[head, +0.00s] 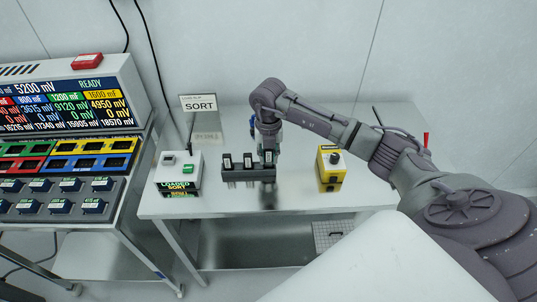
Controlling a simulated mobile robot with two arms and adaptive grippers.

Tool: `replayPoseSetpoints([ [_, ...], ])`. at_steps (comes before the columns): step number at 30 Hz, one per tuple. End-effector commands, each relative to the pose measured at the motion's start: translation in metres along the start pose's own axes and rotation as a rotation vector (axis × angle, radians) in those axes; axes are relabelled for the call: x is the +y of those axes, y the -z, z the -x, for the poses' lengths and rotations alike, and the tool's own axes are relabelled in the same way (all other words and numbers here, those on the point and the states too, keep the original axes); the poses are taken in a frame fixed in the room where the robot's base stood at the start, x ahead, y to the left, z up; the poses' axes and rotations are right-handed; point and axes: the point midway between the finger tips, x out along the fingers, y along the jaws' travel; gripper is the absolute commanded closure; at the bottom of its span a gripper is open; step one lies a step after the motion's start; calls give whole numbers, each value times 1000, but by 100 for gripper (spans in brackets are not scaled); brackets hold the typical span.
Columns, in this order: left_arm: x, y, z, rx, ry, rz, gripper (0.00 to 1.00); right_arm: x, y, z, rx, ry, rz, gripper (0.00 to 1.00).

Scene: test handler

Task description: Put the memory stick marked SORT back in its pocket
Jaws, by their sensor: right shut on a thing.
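A dark rack (248,176) stands on the steel table, with several upright dark sticks with pale labels in it. The left stick (226,163) and the middle stick (247,161) stand in their pockets. My right gripper (268,151) reaches down from above at the rack's right end, shut on the right stick (269,158). That stick is upright at the right pocket; how deep it sits is hard to tell. The labels are too small to read, so I cannot tell which is marked SORT. My left gripper is out of view.
A sign reading SORT (199,103) stands behind the rack. The test handler (75,125) stands far left.

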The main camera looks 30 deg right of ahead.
Motion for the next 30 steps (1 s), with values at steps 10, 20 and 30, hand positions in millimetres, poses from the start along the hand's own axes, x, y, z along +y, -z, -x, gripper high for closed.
replayPoseSetpoints([
  [10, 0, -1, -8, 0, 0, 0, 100, 0, 0, -10, -1, 0, -1, 100],
  [20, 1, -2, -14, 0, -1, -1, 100, 0, 0, -18, -1, -1, -1, 100],
  [30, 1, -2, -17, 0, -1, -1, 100, 0, 0, -22, 0, 0, -1, 58],
])
